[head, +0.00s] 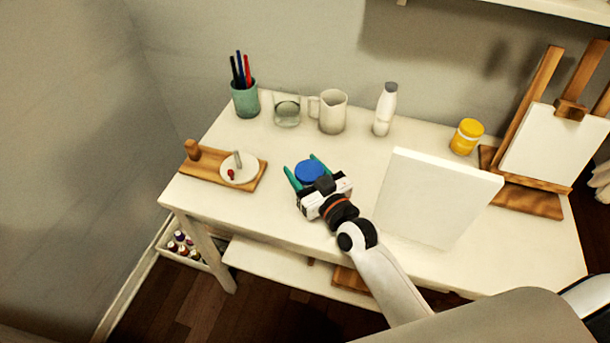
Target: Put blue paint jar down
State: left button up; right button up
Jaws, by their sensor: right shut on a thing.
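The blue paint jar (309,171) shows its round blue lid near the middle of the white table (232,199). My right gripper (306,168) is shut on the jar, with one green finger on each side of it. The gripper body hides the jar's lower part, so I cannot tell whether the jar touches the table. My left gripper is not in the head view.
A wooden board (206,170) with a small white dish (240,168) lies to the left. A green pen cup (245,100), glass (287,110), pitcher (332,112) and white bottle (385,109) stand behind. A blank canvas (434,198), yellow jar (466,136) and easel (548,150) stand right.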

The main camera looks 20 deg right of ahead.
jog(key=shift+f, duration=0.6)
jog(key=o, duration=1.1)
jog(key=shift+f, duration=0.2)
jog(key=shift+o, duration=0.2)
jog(key=shift+r, duration=0.1)
jog(key=shift+s, duration=0.2)
jog(key=v, duration=1.1)
jog(key=shift+s+d+r, duration=0.1)
jog(key=shift+s, duration=0.2)
